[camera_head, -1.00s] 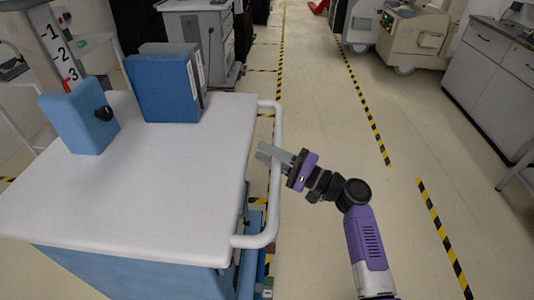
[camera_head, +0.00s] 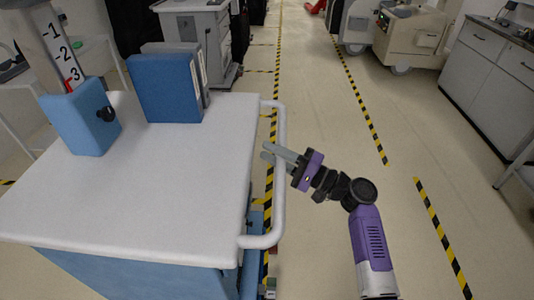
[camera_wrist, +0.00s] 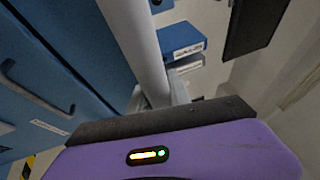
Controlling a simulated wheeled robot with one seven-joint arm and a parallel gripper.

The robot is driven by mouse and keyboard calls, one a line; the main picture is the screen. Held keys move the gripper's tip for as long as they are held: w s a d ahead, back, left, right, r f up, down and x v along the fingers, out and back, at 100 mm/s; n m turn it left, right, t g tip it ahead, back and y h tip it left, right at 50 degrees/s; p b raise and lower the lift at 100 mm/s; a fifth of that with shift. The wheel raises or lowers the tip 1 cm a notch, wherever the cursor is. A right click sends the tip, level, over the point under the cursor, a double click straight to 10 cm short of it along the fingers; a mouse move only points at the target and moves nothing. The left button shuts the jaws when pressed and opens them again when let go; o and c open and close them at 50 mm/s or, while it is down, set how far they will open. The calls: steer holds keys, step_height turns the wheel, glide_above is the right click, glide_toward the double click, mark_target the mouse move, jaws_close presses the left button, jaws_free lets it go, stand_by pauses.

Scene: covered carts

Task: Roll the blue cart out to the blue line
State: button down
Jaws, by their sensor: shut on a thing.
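The blue cart (camera_head: 130,262) has a blue body and a white top (camera_head: 170,180). It stands at the left of the head view. Its white handle (camera_head: 281,205) runs along the right side of the top. My gripper (camera_head: 271,153) reaches in from the right and is shut on the handle near its middle. In the wrist view the handle (camera_wrist: 134,40) runs down to the jaws, with the cart's blue side (camera_wrist: 55,75) at left. The jaws partly hide the handle there. I see no blue line in these frames.
Blue binders (camera_head: 168,88) and a blue box (camera_head: 82,122) stand on the cart top. Yellow-black floor tape (camera_head: 442,235) marks the aisle. The aisle floor (camera_head: 325,110) is clear. A grey cabinet (camera_head: 490,85) is at right, a beige machine (camera_head: 415,40) at back right.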

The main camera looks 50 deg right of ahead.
steer(key=c, duration=1.2)
jaws_free()
steer(key=shift+w+a, duration=0.25)
steer(key=shift+w, duration=0.05)
steer(key=b+v, duration=0.1)
steer(key=v, duration=0.7)
